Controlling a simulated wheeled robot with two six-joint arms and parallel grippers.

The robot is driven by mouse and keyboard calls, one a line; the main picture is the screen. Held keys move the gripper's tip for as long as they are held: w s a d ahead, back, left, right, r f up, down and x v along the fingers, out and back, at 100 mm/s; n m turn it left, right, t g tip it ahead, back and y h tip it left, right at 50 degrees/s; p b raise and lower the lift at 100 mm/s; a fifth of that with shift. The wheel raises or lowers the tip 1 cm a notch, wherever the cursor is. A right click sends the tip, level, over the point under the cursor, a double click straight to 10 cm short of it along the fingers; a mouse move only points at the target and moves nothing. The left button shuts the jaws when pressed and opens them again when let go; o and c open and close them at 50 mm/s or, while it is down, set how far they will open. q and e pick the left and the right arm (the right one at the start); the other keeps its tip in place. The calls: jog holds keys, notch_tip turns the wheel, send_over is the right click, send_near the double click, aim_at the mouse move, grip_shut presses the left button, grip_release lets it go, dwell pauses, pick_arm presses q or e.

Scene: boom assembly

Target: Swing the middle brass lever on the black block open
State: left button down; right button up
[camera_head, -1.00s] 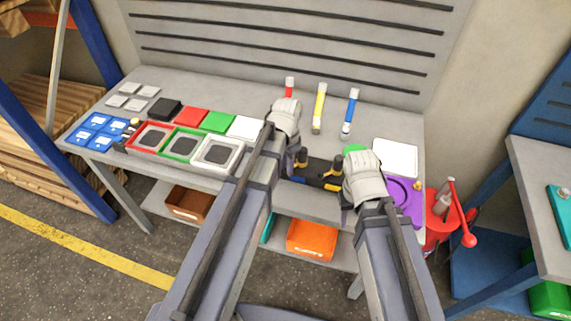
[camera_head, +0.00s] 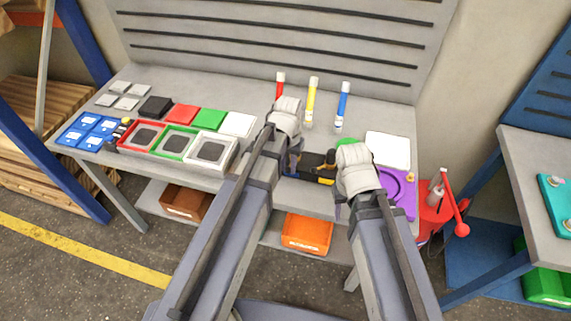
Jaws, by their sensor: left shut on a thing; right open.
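The black block (camera_head: 314,160) lies at the table's front edge, between my two grippers. Yellow brass-coloured parts (camera_head: 326,181) show at its lower right; I cannot make out the separate levers or how far each is swung. My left gripper (camera_head: 294,160) is at the block's left end and shut on it, its fingertips mostly hidden by the hand. My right gripper (camera_head: 341,183) is open at the block's right end, its fingers largely hidden behind its pale hand. I cannot tell whether it touches a lever.
Red, green and white trays (camera_head: 175,142) stand left of my arms. Red, yellow (camera_head: 311,98) and blue tubes stand behind the block. A purple part (camera_head: 399,190) and a white plate (camera_head: 388,150) lie to the right. An orange bin (camera_head: 307,233) sits below.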

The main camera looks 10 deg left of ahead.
pick_arm(q)
jog(key=shift+d+n, duration=0.55)
jog(key=shift+n, duration=0.4)
jog(key=shift+d+n, duration=0.5)
jog(key=shift+n, duration=0.45)
jog(key=shift+w+d+n, duration=0.25)
jog(key=shift+d+n, duration=0.45)
jog(key=shift+n, duration=0.7)
jog(key=shift+w+d+n, duration=0.1)
jog(key=shift+d+n, duration=0.05)
jog(key=shift+n, duration=0.15)
jog(key=c, duration=0.7)
grip_release()
